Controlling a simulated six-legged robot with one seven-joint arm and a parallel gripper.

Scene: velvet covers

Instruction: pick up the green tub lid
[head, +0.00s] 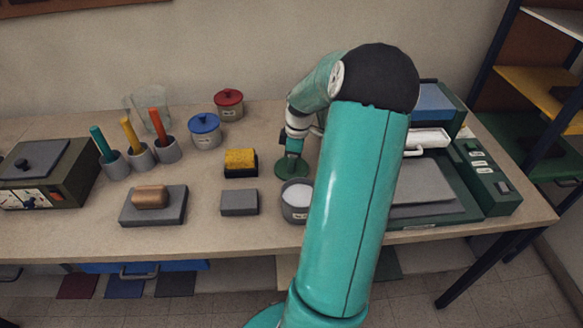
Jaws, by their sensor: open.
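The green tub lid (283,171) is a flat green disc lying on the table, behind an uncovered grey tub (294,189) with white contents. My gripper (292,158) is just above the lid, pointing down, with its jaws open. Its fingertips are small and partly merge with the lid's colour, so I cannot tell whether they touch it or stand around its knob. My teal arm hides the area to the right of the lid and part of the tub.
A blue-lidded tub (205,138) and a red-lidded tub (229,110) stand behind left. A yellow-topped sponge block (240,162) and a grey block (239,203) sit left of the lid. A green machine (489,180) fills the right end. Bare table (200,248) lies in front.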

